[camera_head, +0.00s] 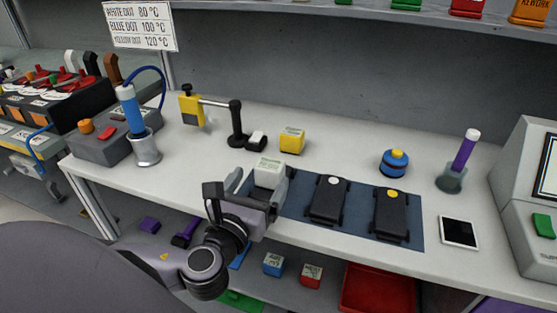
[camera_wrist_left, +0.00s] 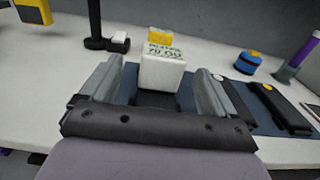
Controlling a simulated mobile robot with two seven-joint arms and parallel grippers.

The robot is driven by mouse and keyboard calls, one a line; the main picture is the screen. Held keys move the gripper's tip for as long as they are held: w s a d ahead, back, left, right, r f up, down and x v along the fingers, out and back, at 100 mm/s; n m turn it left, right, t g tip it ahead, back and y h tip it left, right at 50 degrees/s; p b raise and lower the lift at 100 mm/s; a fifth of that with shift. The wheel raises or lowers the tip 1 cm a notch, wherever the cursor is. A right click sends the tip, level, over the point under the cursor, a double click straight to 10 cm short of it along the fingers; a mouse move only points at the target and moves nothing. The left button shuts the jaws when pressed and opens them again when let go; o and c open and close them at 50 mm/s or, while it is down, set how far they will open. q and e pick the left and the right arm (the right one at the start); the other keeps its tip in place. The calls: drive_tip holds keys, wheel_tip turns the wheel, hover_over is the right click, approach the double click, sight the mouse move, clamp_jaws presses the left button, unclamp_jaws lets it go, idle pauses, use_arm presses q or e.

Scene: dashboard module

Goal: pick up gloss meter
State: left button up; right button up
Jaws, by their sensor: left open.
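A white block with a label, which I take for the gloss meter (camera_head: 268,173), is at the left end of the dark blue mat (camera_head: 296,203). In the left wrist view the gloss meter (camera_wrist_left: 162,73) shows green print reading about "70 GU", and it appears to rest on a black module (camera_wrist_left: 155,99). My left gripper (camera_head: 263,183) is open, with one finger on each side of the block. A gap shows between the block and each finger in the left wrist view. My right gripper is not in view.
Two black modules, one with a white dot (camera_head: 328,200) and one with a yellow dot (camera_head: 390,214), lie right of my gripper. A yellow block (camera_head: 292,140) and a black stand (camera_head: 237,125) are behind. A blue and yellow round item (camera_head: 394,163) stands further right.

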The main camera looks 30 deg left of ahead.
sight(273, 159)
use_arm(q)
drive_tip(key=shift+r+x, duration=0.15)
drive_tip(key=shift+x, duration=0.6)
drive_tip(key=shift+r+x, duration=0.2)
drive_tip(key=shift+x, duration=0.55)
drive_tip(key=shift+p+x, duration=0.45)
drive_tip(key=shift+x, duration=1.65)
drive_tip(key=shift+d+r, duration=0.15)
drive_tip(key=c, duration=1.2)
